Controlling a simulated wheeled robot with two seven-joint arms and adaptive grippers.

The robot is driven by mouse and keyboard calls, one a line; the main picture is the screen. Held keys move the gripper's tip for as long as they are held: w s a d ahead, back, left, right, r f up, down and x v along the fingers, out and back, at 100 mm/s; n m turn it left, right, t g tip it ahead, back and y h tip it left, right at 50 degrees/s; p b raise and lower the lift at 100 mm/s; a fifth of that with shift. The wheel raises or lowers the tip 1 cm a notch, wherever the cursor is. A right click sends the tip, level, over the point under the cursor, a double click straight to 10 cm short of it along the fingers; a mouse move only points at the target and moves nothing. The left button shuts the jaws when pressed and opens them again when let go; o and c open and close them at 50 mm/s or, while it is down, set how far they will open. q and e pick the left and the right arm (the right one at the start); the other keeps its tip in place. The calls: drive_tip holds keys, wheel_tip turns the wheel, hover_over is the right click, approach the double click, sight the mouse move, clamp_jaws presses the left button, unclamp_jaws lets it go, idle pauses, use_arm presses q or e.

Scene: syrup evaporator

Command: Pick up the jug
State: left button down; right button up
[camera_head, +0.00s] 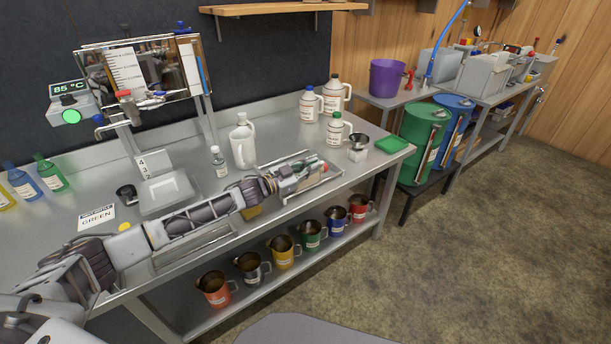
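White capped jugs stand at the back right: one with a dark cap (335,96), one with a blue cap (309,105) and one with a green cap (334,130). My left arm reaches across the bench from the lower left. My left gripper (305,177) is over the wire-edged tray area, right of the white handled jug and apart from it. Its fingers are too small and cluttered to read as open or shut. My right gripper is out of view.
Several coloured metal pitchers (283,251) line the lower shelf. A green tray (391,145) lies at the bench's right end.

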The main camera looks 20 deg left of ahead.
use_arm(q)
drive_tip(key=shift+r, duration=0.15)
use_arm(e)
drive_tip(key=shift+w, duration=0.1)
use_arm(q)
drive_tip(key=shift+r, duration=0.55)
wheel_tip(320, 180, up, 7)
drive_tip(key=p, duration=0.3)
drive_tip(key=shift+r, duration=0.9)
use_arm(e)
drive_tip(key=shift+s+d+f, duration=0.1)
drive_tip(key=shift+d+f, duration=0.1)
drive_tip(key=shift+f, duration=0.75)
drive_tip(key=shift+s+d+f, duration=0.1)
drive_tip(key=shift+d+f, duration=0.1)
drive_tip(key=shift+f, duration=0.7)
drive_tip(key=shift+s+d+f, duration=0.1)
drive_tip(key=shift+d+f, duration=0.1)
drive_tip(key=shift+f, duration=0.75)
use_arm(q)
drive_tip(key=shift+r+p, duration=0.1)
drive_tip(key=shift+p, duration=0.2)
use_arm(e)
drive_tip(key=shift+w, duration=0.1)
